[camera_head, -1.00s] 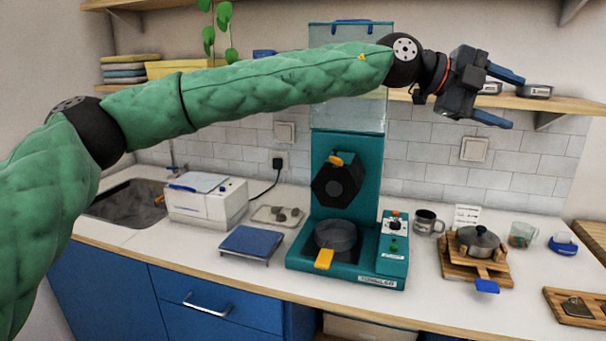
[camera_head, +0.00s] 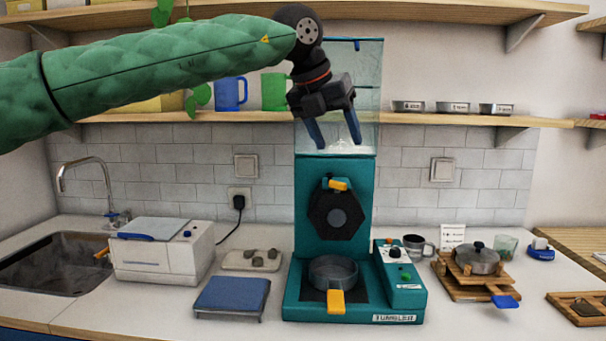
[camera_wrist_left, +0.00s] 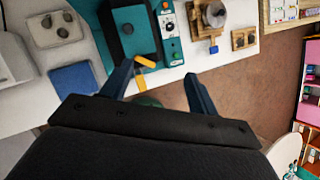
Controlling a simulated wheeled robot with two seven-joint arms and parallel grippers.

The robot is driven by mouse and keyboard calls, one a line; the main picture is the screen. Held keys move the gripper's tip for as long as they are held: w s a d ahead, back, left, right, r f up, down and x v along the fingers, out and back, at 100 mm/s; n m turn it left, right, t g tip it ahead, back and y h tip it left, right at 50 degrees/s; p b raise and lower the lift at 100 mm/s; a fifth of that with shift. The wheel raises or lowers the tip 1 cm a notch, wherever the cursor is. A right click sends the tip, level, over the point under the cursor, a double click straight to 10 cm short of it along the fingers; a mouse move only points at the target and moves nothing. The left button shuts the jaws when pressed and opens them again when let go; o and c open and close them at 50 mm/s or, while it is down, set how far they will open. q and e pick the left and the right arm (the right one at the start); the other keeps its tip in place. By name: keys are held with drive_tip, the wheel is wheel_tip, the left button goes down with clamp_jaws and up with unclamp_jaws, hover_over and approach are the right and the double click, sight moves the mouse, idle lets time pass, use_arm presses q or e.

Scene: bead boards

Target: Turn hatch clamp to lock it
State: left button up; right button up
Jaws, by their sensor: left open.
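The hatch clamp (camera_head: 337,184) is a small yellow lever at the top of a black hexagonal hatch (camera_head: 323,216), on the front of a teal machine (camera_head: 365,175). The lever lies roughly level. My left gripper (camera_head: 338,142) is open and empty, its blue fingers pointing down, in front of the machine's clear hopper (camera_head: 368,85) and above the clamp in the head view. In the left wrist view the open fingers (camera_wrist_left: 158,72) flank a yellow bar; I cannot tell which machine part that is. My right gripper is not in view.
Below the hatch is a round pan with a yellow handle (camera_head: 336,302). A blue-topped scale (camera_head: 232,295) and white appliance (camera_head: 165,255) stand left. A control panel (camera_head: 400,275), mug (camera_head: 415,246) and lidded pot (camera_head: 478,260) are right. A wooden shelf (camera_head: 450,120) runs behind.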

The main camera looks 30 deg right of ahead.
sight(337, 182)
use_arm(q)
drive_tip(key=shift+w+d+f+m+y, duration=0.2)
drive_tip(key=shift+f+m, duration=0.3)
drive_tip(key=shift+f, duration=0.85)
drive_tip(key=shift+w+d+f+m+y, duration=0.15)
drive_tip(key=shift+f+m+y, duration=0.3)
drive_tip(key=shift+f, duration=0.95)
drive_tip(key=shift+w+d+f+m+y, duration=0.2)
drive_tip(key=shift+f+m, duration=0.35)
drive_tip(key=shift+f, duration=0.8)
drive_tip(key=c, duration=1)
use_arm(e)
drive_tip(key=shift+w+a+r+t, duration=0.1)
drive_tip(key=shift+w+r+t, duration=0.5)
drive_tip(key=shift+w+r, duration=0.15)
